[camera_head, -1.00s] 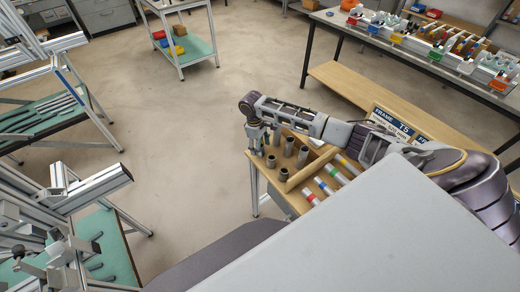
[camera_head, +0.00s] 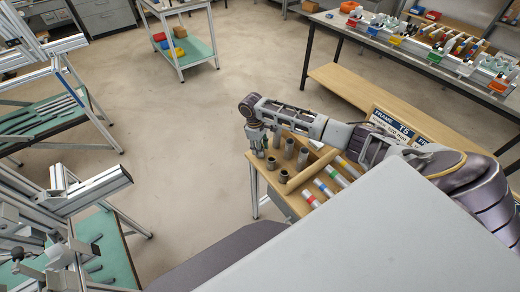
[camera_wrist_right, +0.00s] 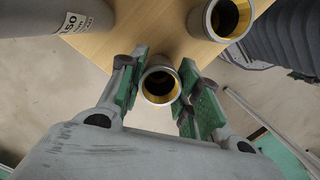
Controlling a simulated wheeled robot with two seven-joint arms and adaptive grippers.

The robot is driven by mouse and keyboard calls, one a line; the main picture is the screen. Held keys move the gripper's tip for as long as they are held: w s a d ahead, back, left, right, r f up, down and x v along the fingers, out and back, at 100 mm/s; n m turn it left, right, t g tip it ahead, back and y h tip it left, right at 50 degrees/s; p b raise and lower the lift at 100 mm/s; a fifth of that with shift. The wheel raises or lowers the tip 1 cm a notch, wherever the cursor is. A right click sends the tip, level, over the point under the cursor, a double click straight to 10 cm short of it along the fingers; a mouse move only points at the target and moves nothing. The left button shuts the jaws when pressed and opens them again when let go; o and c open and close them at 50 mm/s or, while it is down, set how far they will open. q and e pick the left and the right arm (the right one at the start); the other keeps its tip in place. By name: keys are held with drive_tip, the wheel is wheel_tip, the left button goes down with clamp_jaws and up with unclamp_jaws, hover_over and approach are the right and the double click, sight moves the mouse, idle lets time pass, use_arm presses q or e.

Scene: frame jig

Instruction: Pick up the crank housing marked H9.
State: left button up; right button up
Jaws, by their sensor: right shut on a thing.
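My right gripper (camera_wrist_right: 160,90) is shut on a short grey tube-like housing (camera_wrist_right: 160,68) with a brass-coloured lining, seen end-on in the right wrist view. One green-padded finger is on each side of it. No H9 mark is readable on it. In the head view my right gripper (camera_head: 258,147) is at the near-left corner of a wooden table, and the held housing is mostly hidden there. Another brass-lined housing (camera_wrist_right: 226,18) stands on the table beside it. Several similar grey housings (camera_head: 283,175) stand close by. My left gripper is not in view.
The wooden table (camera_wrist_right: 130,40) carries a grey cylinder with a partly readable label (camera_wrist_right: 75,20), rods with coloured bands (camera_head: 325,187) and a sign (camera_head: 392,126). An aluminium frame (camera_head: 90,188) stands at left. Open floor (camera_head: 190,130) lies left of the table.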

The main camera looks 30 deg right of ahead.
wheel_tip(320, 180, up, 10)
drive_tip(key=shift+b, duration=0.35)
idle(0.4)
